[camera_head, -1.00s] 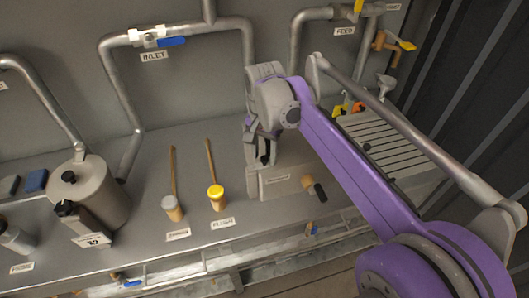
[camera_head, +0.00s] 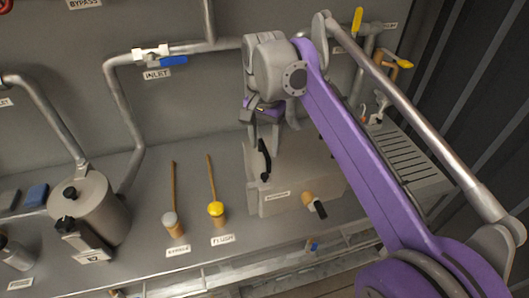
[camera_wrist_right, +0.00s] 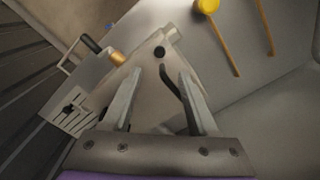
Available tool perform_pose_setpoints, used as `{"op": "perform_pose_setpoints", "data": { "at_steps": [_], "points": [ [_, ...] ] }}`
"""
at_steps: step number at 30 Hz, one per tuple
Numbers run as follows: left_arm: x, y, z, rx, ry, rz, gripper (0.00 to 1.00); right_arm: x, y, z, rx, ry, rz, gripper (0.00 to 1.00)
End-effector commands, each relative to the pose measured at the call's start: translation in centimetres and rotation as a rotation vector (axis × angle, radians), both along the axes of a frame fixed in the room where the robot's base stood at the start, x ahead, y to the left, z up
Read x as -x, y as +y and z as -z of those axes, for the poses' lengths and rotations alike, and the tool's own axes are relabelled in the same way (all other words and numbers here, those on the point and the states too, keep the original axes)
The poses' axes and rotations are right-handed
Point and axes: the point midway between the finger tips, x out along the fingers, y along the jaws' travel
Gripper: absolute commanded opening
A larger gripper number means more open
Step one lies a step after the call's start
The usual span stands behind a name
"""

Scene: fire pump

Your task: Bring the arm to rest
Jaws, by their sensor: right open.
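My right arm reaches in from the right in the head view, its purple link (camera_head: 362,155) bent down from a grey wrist. The right gripper (camera_head: 263,148) points down over the grey pump box (camera_head: 285,200) on the bench. In the right wrist view, the two fingers of the right gripper (camera_wrist_right: 161,76) stand apart with nothing held between them. A black curved handle (camera_wrist_right: 168,82) of the box shows beyond the fingers; whether a finger touches it I cannot tell. My left gripper is out of view.
A metal canister (camera_head: 98,205) is further left. The inlet pipe with a blue lever (camera_head: 172,61) runs along the wall behind. A slatted grey unit (camera_head: 410,160) is at right.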

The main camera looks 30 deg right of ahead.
Motion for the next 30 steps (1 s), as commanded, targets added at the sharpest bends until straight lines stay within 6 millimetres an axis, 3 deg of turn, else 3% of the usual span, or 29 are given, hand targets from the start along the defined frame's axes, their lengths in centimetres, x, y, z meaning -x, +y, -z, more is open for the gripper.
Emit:
{"op": "perform_pose_setpoints", "data": {
  "at_steps": [20, 25, 30],
  "points": [
    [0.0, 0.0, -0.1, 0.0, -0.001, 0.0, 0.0, 0.3, 0.2, -0.3, 0.001, -0.008, -0.019, 0.59],
    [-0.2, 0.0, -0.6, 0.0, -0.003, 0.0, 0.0, 2.4, 1.8, 2.1, 0.021, -0.085, -0.189, 0.59],
    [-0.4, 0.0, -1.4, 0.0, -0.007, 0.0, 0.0, 7.1, 4.4, 7.7, 0.077, -0.222, -0.497, 0.59]
  ]
}}
